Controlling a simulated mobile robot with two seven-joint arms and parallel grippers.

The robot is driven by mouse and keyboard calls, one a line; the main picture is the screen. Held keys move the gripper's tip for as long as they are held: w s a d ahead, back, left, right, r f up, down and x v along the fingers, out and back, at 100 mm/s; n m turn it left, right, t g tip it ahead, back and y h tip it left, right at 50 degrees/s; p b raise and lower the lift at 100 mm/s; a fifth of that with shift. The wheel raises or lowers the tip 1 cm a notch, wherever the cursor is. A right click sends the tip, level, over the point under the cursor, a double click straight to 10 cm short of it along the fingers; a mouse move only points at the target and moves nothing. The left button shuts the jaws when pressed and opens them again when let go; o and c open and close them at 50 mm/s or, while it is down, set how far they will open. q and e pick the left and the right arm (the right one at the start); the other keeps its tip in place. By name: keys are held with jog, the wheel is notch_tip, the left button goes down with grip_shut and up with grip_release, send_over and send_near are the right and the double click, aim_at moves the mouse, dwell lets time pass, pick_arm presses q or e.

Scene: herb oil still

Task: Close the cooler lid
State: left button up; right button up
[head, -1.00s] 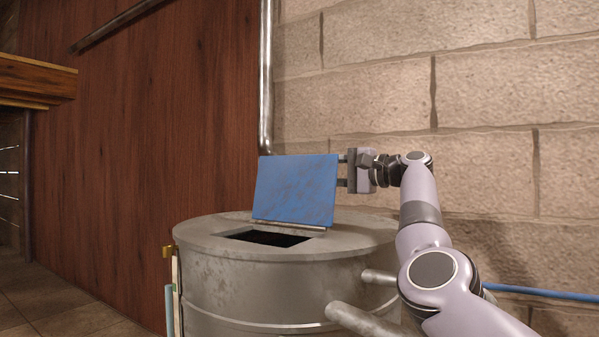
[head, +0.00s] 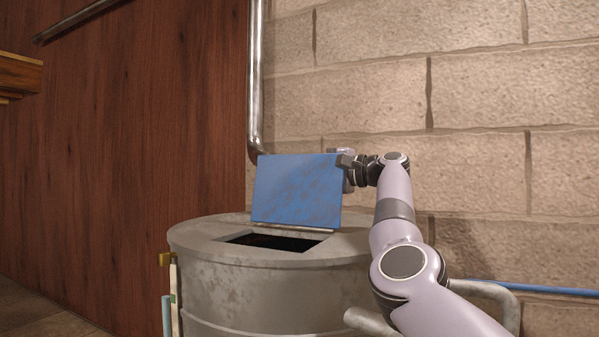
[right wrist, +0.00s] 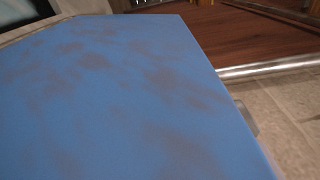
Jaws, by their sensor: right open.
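The cooler lid (head: 297,190) is a blue, brown-stained panel standing nearly upright on its hinge at the back of the dark square opening (head: 272,242) in the cooler's top. The cooler (head: 262,290) is a weathered grey metal drum. My right gripper (head: 345,168) is at the lid's upper right edge, partly hidden behind it. Its jaws are open; the fingertips are hidden, so contact cannot be told. In the right wrist view the lid's blue face (right wrist: 130,95) fills most of the picture. My left gripper is not in view.
A vertical metal pipe (head: 255,80) runs up behind the lid, between the wooden wall (head: 120,150) and the stone block wall (head: 470,100). Grey pipes (head: 500,295) stick out at the drum's right side. A blue hose (head: 560,291) runs along the wall.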

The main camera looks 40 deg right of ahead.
aim_at(297, 176)
jog(key=shift+s, duration=0.1)
jog(key=shift+c, duration=0.6)
grip_shut()
jog(key=shift+f, duration=0.1)
jog(key=shift+s+a+n+b, duration=0.3)
jog(key=shift+a+n+b, duration=0.4)
jog(key=shift+b, duration=0.4)
jog(key=a+n+b, duration=0.1)
jog(key=s+a+n+b, duration=0.1)
jog(key=a+r+b, duration=0.1)
jog(key=shift+s+n, duration=0.25)
jog(key=shift+n, duration=0.15)
jog(key=shift+s+a+r+b, duration=0.2)
jog(key=shift+s+a+b, duration=0.2)
jog(key=shift+a+b, duration=0.3)
jog(key=shift+s+a+r+b, duration=0.2)
jog(key=shift+s+a+b, duration=0.15)
jog(key=shift+a+b, duration=0.35)
